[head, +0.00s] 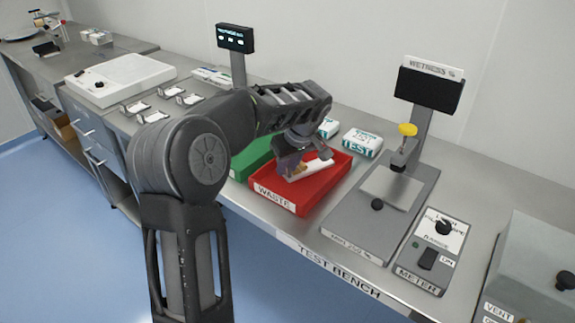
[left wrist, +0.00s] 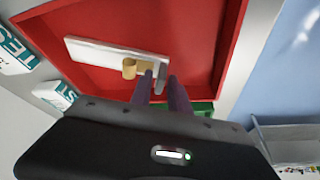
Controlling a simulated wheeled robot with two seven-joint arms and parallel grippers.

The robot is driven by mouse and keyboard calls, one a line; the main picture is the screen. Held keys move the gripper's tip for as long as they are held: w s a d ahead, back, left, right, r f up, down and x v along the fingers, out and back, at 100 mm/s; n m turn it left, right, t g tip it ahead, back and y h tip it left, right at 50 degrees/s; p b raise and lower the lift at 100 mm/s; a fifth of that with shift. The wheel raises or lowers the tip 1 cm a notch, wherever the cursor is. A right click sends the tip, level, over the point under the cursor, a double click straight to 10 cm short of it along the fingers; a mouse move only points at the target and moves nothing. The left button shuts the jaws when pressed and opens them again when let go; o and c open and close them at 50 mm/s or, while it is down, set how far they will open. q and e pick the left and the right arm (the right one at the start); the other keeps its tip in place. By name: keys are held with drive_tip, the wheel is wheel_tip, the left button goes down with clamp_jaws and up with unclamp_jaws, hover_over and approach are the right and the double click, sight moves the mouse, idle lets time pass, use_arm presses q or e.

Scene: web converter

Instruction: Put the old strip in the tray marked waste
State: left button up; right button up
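The red tray (head: 258,190) has a label reading WASTE on its front. It also shows in the left wrist view (left wrist: 226,50). A white strip (head: 318,168) with a tan piece (head: 297,171) is within the tray's walls. In the left wrist view the strip (left wrist: 100,50) lies across the red tray, with a gold round part and a gold patch. My left gripper (head: 300,158) is low over the tray, its fingers (left wrist: 160,86) close to the strip's gold end. A small grey piece shows between the fingers; whether they hold it is unclear. My right gripper is not in view.
A green tray (head: 250,157) stands left of the red one. White TEST boxes (head: 361,143) are behind. A wetness tester (head: 385,215) and a meter (head: 434,250) stand to the right on the bench. Small holders (head: 153,117) and a white unit (head: 120,80) are further left.

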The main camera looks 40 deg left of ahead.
use_arm(q)
drive_tip(key=shift+o, duration=0.8)
drive_tip(key=shift+r, duration=0.15)
drive_tip(key=v, duration=1.2)
drive_tip(key=shift+s, duration=0.1)
